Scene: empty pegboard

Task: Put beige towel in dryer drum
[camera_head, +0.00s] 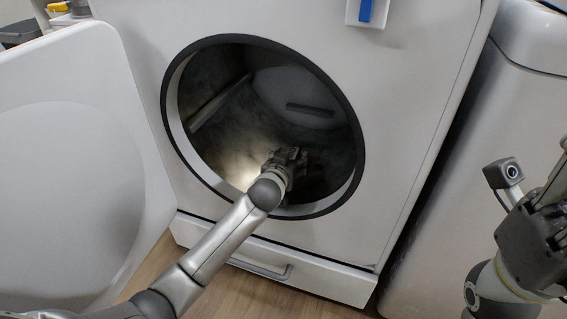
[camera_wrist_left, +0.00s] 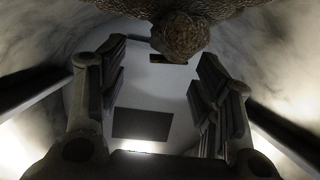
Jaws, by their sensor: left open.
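The dryer drum (camera_head: 240,115) is open and dark inside, with a round rim. My left gripper (camera_head: 291,155) is inside the drum, past the rim. In the left wrist view my left gripper (camera_wrist_left: 158,75) has its two fingers spread wide with nothing between them. A brownish, rough-textured cloth, which looks like the beige towel (camera_wrist_left: 180,36), hangs into the top of that view, beyond the fingertips and seemingly apart from them. I cannot make out the towel in the head view. My right gripper (camera_head: 540,235) is at the right edge, partly cut off, its fingers unclear.
The dryer door (camera_head: 70,160) stands wide open on the left. A drawer with a handle (camera_head: 262,270) is below the drum opening. Another white appliance (camera_head: 450,200) stands to the right. The wood floor (camera_head: 230,300) shows in front.

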